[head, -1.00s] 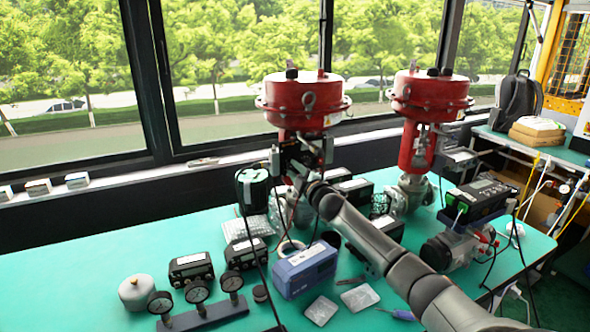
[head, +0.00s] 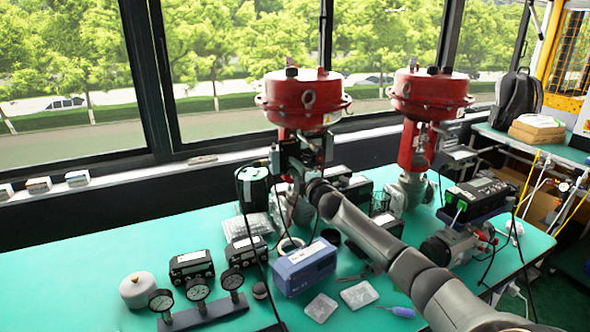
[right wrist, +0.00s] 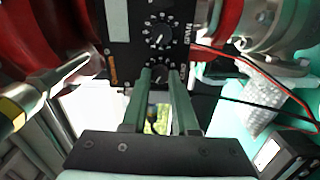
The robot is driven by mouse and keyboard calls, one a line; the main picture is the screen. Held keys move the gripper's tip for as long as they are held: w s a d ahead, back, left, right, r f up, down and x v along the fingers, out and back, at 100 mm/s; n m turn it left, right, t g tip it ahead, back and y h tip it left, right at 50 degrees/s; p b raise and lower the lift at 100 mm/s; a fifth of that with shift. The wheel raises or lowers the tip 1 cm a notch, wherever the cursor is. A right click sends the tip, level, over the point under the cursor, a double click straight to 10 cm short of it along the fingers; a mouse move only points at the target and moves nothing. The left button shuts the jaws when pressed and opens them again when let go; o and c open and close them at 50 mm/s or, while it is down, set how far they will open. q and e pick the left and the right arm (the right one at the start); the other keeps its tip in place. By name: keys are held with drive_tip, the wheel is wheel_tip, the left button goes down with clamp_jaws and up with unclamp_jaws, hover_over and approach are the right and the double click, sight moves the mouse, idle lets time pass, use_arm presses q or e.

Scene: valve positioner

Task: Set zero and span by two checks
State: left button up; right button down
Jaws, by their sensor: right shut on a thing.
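My right gripper (right wrist: 160,74) is shut on the lower of two round dials on the black positioner face (right wrist: 120,62) in the right wrist view. The upper dial (right wrist: 160,34) is free, with a ring of marks around it. Small lettering beside the dials is hard to read. In the head view, the positioner (head: 296,160) is fixed to the left red-topped valve (head: 303,100), and my right arm reaches it from the lower right. The fingertips are mostly hidden there. My left gripper is not in view.
A second red valve (head: 428,95) stands to the right. On the green table are a blue box meter (head: 305,268), a gauge stand (head: 205,312), a blue-handled screwdriver (head: 398,311) and black units (head: 190,266). Red and black leads (right wrist: 250,70) run beside the positioner. The table's left end is clear.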

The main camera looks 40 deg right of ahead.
drive_tip(key=c, duration=0.7)
unclamp_jaws()
drive_tip(key=shift+b+v, duration=0.55)
drive_tip(key=shift+v, duration=5.7)
